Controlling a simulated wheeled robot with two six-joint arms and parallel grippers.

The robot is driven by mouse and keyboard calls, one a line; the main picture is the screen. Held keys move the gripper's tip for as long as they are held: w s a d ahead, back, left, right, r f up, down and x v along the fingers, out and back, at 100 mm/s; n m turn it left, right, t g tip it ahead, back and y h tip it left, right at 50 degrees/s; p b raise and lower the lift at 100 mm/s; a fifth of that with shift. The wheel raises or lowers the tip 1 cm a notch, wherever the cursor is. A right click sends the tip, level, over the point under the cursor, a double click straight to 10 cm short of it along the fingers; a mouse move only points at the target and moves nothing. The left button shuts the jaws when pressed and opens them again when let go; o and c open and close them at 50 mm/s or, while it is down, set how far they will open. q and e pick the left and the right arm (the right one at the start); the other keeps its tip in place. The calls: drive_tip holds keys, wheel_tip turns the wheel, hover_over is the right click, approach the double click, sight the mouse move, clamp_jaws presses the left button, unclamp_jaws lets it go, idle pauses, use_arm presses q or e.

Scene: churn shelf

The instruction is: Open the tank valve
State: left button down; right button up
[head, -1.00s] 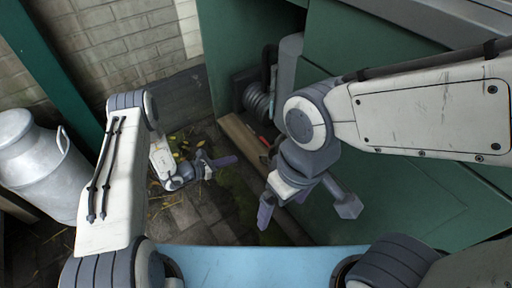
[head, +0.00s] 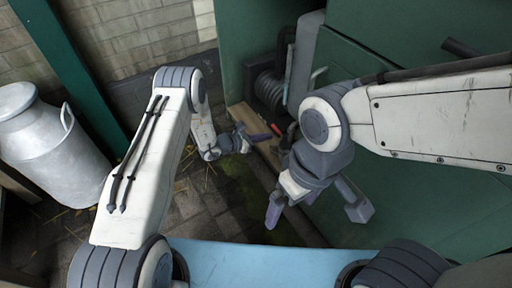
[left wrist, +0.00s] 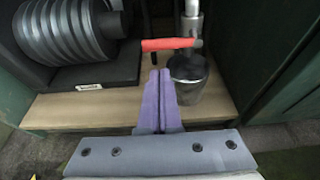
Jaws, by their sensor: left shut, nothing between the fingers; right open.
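The valve's red lever (left wrist: 168,44) lies level across a grey upright pipe (left wrist: 193,24) in the left wrist view. A shiny metal vessel (left wrist: 188,82) stands below the pipe on a wooden shelf board. The red lever also shows small in the head view (head: 274,130). My left gripper (head: 268,136) is shut and empty. In the left wrist view its purple fingertips (left wrist: 160,73) are together just below the lever; I cannot tell whether they touch it. My right gripper (head: 316,213) is open and empty, lower, in front of the green panel.
A ribbed grey coil (left wrist: 70,30) stands left of the lever on the wooden board (left wrist: 70,112). Green cabinet walls (left wrist: 250,35) close in the right side. A metal milk can (head: 50,150) stands far left. The paved floor (head: 195,205) between is open.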

use_arm(q)
drive_tip(key=shift+w+d+r, duration=0.25)
drive_tip(key=shift+d+r, duration=0.15)
drive_tip(key=shift+r, duration=0.25)
use_arm(e)
drive_tip(key=shift+f, duration=0.4)
drive_tip(key=shift+s, duration=0.15)
use_arm(q)
drive_tip(key=shift+r, duration=0.15)
use_arm(e)
drive_tip(key=shift+s, duration=0.3)
